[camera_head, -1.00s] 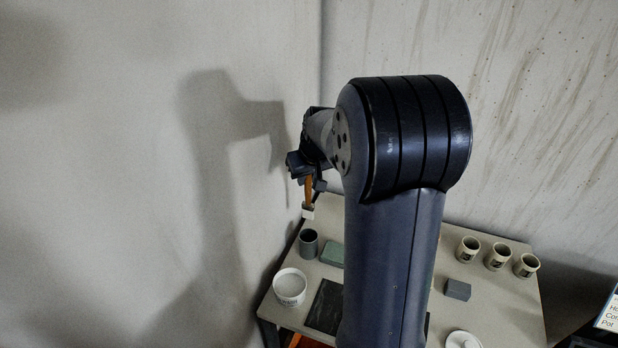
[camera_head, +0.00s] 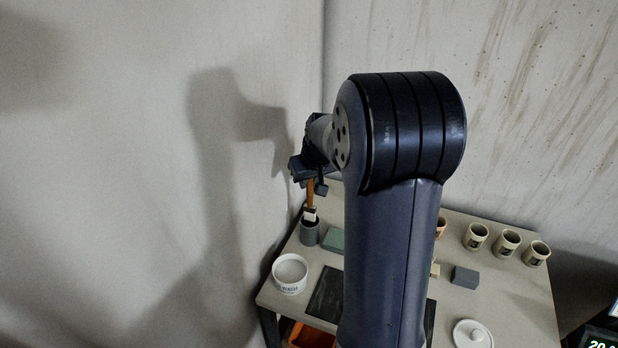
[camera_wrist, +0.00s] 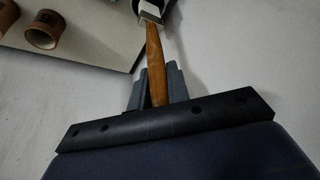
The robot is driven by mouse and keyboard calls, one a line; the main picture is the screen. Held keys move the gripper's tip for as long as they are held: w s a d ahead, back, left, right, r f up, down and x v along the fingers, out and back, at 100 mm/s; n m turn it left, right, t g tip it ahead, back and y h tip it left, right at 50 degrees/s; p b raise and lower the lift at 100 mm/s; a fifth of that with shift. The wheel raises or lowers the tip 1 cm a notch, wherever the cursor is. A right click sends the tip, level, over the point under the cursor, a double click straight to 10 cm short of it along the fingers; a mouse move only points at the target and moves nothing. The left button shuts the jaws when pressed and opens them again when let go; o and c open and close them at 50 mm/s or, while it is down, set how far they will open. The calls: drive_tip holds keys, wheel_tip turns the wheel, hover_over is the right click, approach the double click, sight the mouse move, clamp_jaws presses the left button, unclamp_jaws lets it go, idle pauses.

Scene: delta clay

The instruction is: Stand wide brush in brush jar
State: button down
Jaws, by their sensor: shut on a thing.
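The wide brush (camera_head: 310,197) has an orange-brown wooden handle and a pale head that points down. My gripper (camera_head: 311,180) is shut on the upper handle. The brush jar (camera_head: 310,232) is a grey cylinder at the back left of the table, and the brush head appears right at or just above its mouth; I cannot tell whether it is inside. In the wrist view the brush handle (camera_wrist: 155,65) runs up from between my gripper's fingers (camera_wrist: 157,88), with the metal band and head at the top edge. The jar is not clearly visible there.
A white tub (camera_head: 290,288), a green block (camera_head: 333,239) and a dark slab (camera_head: 328,291) lie near the jar. My arm hides the table's middle.

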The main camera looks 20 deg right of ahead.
sight(309, 193)
drive_tip(key=shift+f+b, duration=1.9)
drive_tip(key=shift+f, duration=0.7)
drive_tip(key=c, duration=1.3)
unclamp_jaws()
drive_tip(key=shift+r, duration=0.15)
drive_tip(key=v, duration=1)
drive_tip(key=shift+s+r+b, duration=0.15)
drive_tip(key=shift+r+b, duration=0.15)
drive_tip(key=shift+b, duration=0.05)
drive_tip(key=shift+f, duration=0.15)
